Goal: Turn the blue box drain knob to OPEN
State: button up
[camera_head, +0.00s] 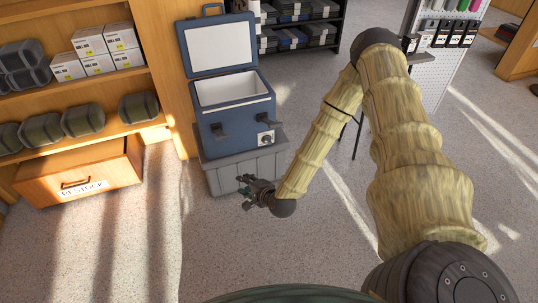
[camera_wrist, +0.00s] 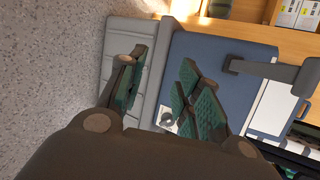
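The blue box (camera_head: 232,128) stands on a grey ribbed crate (camera_head: 246,170) with its lid (camera_head: 219,45) raised. Its drain knob (camera_head: 265,140) is on a white plate at the lower right of the front. In the wrist view the blue box (camera_wrist: 205,50) appears turned sideways, and the knob (camera_wrist: 167,117) shows beside the right finger, partly hidden. The setting of the knob is too small to read. My gripper (camera_head: 248,190) is in front of the crate, below the knob and apart from it. In the wrist view its green-padded fingers (camera_wrist: 158,88) are spread with nothing between them.
Dark latches (camera_head: 218,130) stick out from the box front. An open wooden drawer (camera_head: 82,172) marked RESTOCK juts out at the left, under shelves of boxes and dark containers (camera_head: 83,119). A pegboard stand (camera_head: 432,75) is at the right. The floor (camera_head: 150,240) in front is clear.

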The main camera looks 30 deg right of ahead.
jog(key=w+d+f+m+t+h+b, duration=0.1)
jog(key=w+d+f+m+t+b, duration=0.15)
jog(key=d+b, duration=0.25)
jog(key=w+d+f+m+t+h+b, duration=0.1)
jog(key=w+d+f+m+h+b, duration=0.15)
jog(key=d+b, duration=0.2)
jog(key=m+t+h+b, duration=0.2)
jog(key=m+b, duration=0.3)
jog(key=b, duration=0.1)
send_near(269, 143)
jog(key=b+x, duration=0.3)
jog(key=x, duration=0.6)
jog(key=shift+w+b, duration=0.25)
jog(key=shift+b, duration=0.05)
